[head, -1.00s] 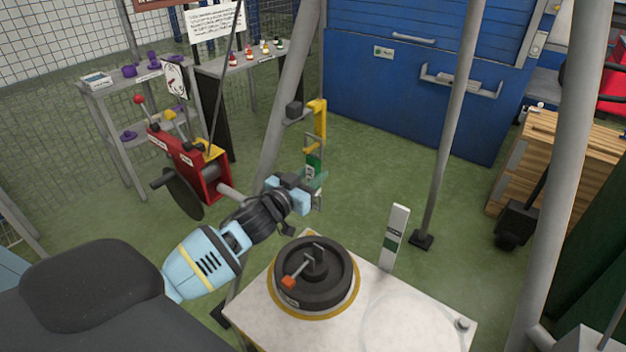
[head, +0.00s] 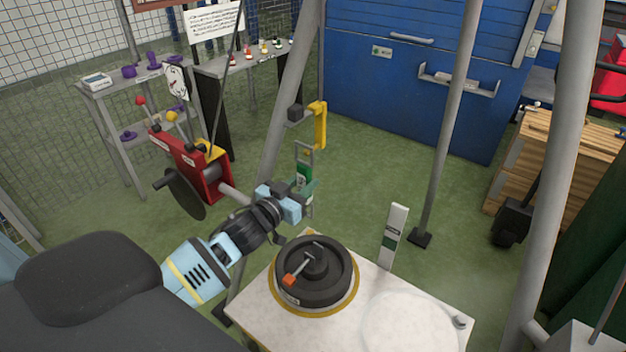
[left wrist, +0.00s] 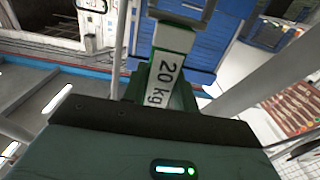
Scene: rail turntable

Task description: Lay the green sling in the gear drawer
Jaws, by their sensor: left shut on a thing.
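The green sling (head: 304,176) hangs upright in the head view, with a grey loop at its top. My left gripper (head: 299,192) is shut on its lower part, which the fingers partly hide. In the left wrist view the held piece (left wrist: 172,75) shows a white "20 kg" label with green edges. The sling's loop appears below and left of the yellow hook (head: 320,125), apart from it in the picture. A blue cabinet (head: 400,110) stands behind, with a bar handle and a small label; its drawer front looks shut. I cannot read that label. My right gripper is not in view.
A white table (head: 350,325) with a black round turntable (head: 314,275) and crank stands just right of my left arm. A red winch (head: 204,176) is to the left. Grey frame poles (head: 450,130) rise before the cabinet. Green floor between them is clear.

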